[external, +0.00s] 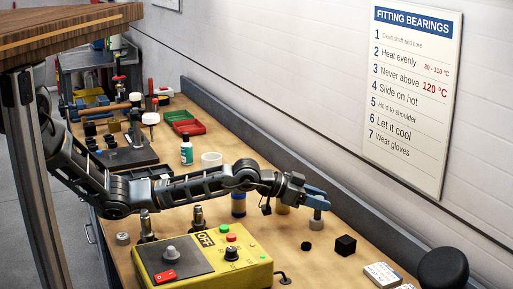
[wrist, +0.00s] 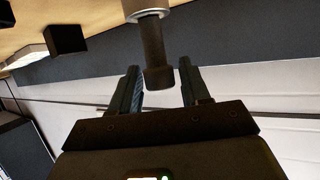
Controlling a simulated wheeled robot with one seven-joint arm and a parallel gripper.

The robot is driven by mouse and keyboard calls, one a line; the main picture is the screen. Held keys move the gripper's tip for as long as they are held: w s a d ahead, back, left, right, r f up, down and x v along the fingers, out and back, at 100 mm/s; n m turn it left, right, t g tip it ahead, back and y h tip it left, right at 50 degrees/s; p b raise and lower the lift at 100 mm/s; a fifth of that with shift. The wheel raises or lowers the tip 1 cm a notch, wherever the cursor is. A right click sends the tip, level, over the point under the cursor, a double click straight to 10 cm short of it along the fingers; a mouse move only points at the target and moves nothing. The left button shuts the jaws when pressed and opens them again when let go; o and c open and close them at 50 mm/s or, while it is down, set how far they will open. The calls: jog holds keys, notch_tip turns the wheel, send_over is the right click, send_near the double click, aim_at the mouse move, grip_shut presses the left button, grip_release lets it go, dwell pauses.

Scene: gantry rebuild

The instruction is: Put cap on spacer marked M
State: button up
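My gripper (external: 316,196) is at the far right end of my arm, with blue-grey fingers pointing right and down. A grey piece (external: 316,224), with a round lower part and a narrow stem, is at its fingertips. In the wrist view, its dark stem (wrist: 158,60) lies between the two fingers, below a pale grey collar (wrist: 147,9). Narrow gaps show beside the stem, so the fingers look open around it. I cannot tell whether the piece touches the table. No M is readable, so I cannot tell which piece is the marked spacer.
A black cube (external: 345,245) and a small black piece (external: 306,246) lie nearby on the bench. A blue cylinder (external: 238,205) and a yellow one (external: 282,209) stand left of my gripper. A yellow control box (external: 255,272) is in front. The wall (external: 330,110) rises behind.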

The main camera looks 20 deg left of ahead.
jog(key=shift+o, duration=1.1)
jog(key=shift+r, duration=0.15)
jog(key=shift+a+r, duration=0.1)
jog(key=b+v, duration=0.1)
jog(key=v, duration=1)
jog(key=shift+a+r, duration=0.25)
jog(key=shift+a, duration=0.05)
